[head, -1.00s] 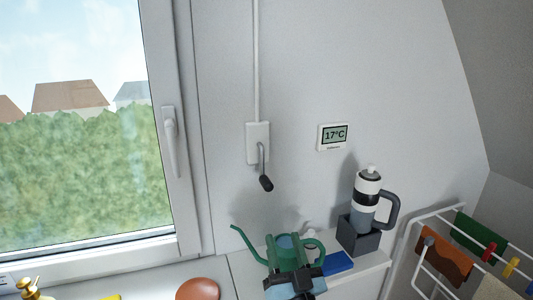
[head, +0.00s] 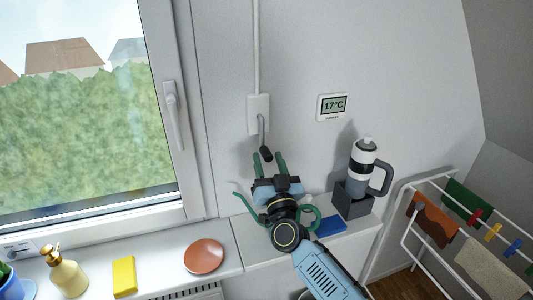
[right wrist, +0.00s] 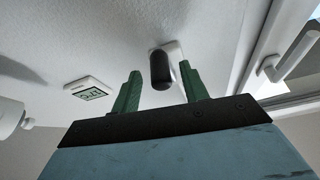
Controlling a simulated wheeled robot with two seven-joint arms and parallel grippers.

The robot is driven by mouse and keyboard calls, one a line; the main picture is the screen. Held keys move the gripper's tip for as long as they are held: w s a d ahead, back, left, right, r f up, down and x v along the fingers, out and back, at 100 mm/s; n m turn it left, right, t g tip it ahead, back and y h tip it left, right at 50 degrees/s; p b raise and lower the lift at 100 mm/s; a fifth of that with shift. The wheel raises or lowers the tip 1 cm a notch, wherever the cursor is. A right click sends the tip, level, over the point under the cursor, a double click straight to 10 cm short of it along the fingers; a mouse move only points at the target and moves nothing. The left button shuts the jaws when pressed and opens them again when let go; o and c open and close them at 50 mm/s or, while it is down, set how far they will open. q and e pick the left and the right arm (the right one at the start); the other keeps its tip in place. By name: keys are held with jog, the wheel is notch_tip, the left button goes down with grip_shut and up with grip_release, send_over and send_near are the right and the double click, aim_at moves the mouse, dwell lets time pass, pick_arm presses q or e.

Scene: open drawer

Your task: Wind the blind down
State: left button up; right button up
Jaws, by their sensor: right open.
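The crank box (head: 258,112) is a white wall plate with a white rod (head: 256,45) running up from it. A short grey crank arm hangs from it and ends in a black knob (head: 266,154). In the right wrist view the knob (right wrist: 160,70) shows between and beyond the green fingers. My right gripper (head: 269,158) is open just below the knob, its fingers pointing up on either side of it; contact is not visible. The window (head: 85,130) is at the left, with no blind visible across its seen part. My left gripper is out of view.
A green watering can (head: 312,223) stands partly hidden behind my right gripper. A bottle (head: 362,170) in a dark holder, a blue block (head: 331,227), a terracotta dish (head: 204,256) and a yellow sponge (head: 124,276) share the sill. A drying rack (head: 418,208) is at right.

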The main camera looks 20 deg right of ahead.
jog(key=shift+x, duration=1.3)
jog(key=shift+c, duration=0.2)
grip_shut()
